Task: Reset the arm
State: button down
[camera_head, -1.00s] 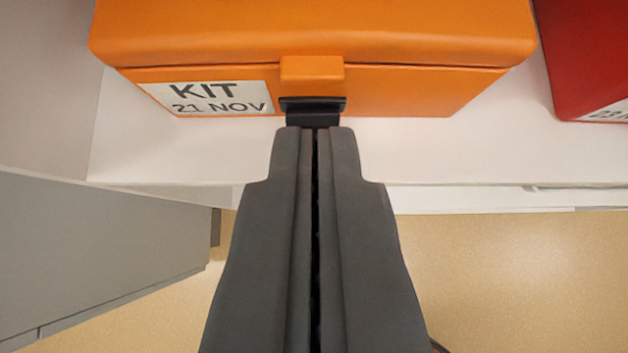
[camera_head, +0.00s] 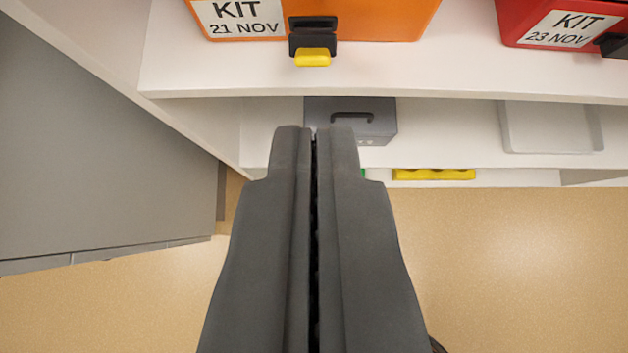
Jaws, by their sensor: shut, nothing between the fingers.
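My gripper (camera_head: 315,135) is shut and empty, pointing up the picture toward the shelves. Its tips stand apart from the orange kit box (camera_head: 390,18), which is at the top of the picture on the upper shelf. The box has a white label reading KIT 21 NOV and a black latch (camera_head: 312,38) with a yellow tab (camera_head: 312,58). The top of the box is cut off by the frame. My fingers cover part of the lower shelf.
A red kit box (camera_head: 510,12) labelled KIT 23 NOV stands right on the upper shelf (camera_head: 420,75). Below are a grey case (camera_head: 375,122), a yellow item (camera_head: 435,174) and a pale tray (camera_head: 548,128). A grey cabinet (camera_head: 90,150) is at left. The floor (camera_head: 520,260) is clear.

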dwell(0.4)
jog(key=s+d+r+t, duration=0.4)
jog(key=s+d, duration=0.5)
jog(key=s, duration=0.4)
jog(key=s+d+r+t, duration=0.3)
jog(key=s+d+r, duration=0.2)
jog(key=s+d, duration=0.5)
jog(key=s, duration=0.4)
jog(key=shift+s+r+t, duration=0.2)
jog(key=shift+r+t, duration=0.2)
jog(key=c, duration=2.1)
grip_release()
